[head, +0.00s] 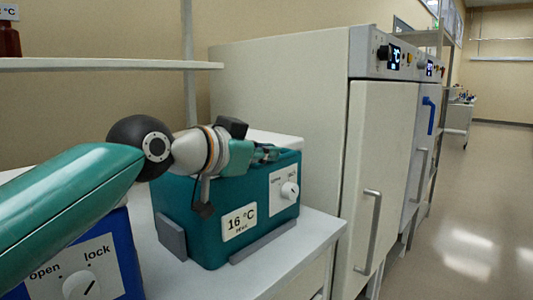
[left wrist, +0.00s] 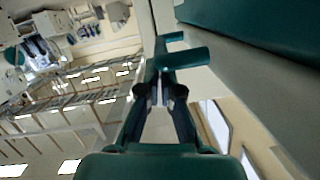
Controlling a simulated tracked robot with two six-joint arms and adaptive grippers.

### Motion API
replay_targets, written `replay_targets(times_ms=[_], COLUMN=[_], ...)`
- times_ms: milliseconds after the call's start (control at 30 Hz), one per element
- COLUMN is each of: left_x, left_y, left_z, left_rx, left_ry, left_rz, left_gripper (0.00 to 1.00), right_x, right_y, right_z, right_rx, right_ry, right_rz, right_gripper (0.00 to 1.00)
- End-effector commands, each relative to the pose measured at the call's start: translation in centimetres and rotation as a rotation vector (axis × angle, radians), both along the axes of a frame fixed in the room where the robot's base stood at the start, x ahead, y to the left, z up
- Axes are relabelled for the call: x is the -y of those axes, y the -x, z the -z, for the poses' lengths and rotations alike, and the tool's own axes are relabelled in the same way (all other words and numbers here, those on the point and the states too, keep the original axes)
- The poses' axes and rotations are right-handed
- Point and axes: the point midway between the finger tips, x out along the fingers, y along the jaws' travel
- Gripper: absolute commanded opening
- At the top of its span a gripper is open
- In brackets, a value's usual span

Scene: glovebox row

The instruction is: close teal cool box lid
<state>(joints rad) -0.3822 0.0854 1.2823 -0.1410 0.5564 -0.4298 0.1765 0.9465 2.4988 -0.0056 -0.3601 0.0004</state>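The teal cool box (head: 195,225) stands on the white bench in the head view, with a "16 °C" label and a white open/lock knob (head: 289,190) on its front. A pale slab (head: 275,138) shows at its top behind my gripper. Whether this is the lid, and how far the lid is open, I cannot tell. My left gripper (head: 268,153) is at the box's top front edge and hides part of it. In the left wrist view its fingers (left wrist: 163,92) are close together, with nothing clearly between them; a teal surface (left wrist: 270,22) lies beside them. My right gripper is not in view.
A blue box (head: 125,255) with an open/lock knob stands at the lower left. Grey brackets (head: 171,238) sit at the teal box's base. A tall white cabinet (head: 285,85) stands close behind and right. A shelf (head: 100,64) hangs above left. The floor at right is clear.

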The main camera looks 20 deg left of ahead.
Motion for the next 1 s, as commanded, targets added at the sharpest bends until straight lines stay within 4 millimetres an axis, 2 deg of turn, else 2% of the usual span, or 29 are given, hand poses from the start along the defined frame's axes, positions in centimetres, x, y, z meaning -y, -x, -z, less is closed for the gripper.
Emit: replay_targets(times_ms=[33,367,567,700,800,1000], left_x=[0.1,0.2,0.6,1.0,-0.1,-1.7], left_y=[-0.1,-0.2,0.0,0.2,2.4,6.3], left_z=[0.9,0.7,-1.7,-4.4,-4.4,-5.5], left_rx=[-0.021,-0.025,-0.017,-0.006,0.000,0.000], left_ry=[-0.009,-0.010,-0.009,-0.005,-0.002,0.000], left_rz=[0.003,0.003,0.004,0.003,0.001,0.001], left_gripper=[0.00,0.00,0.00,0.00,0.00,0.00], right_x=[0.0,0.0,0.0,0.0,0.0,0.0], right_y=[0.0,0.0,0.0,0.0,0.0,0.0], right_z=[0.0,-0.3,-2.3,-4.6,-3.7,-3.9], right_rx=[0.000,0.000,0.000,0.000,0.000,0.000], right_ry=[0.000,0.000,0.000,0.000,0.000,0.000], right_rz=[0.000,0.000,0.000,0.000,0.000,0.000], right_gripper=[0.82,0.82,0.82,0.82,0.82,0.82])
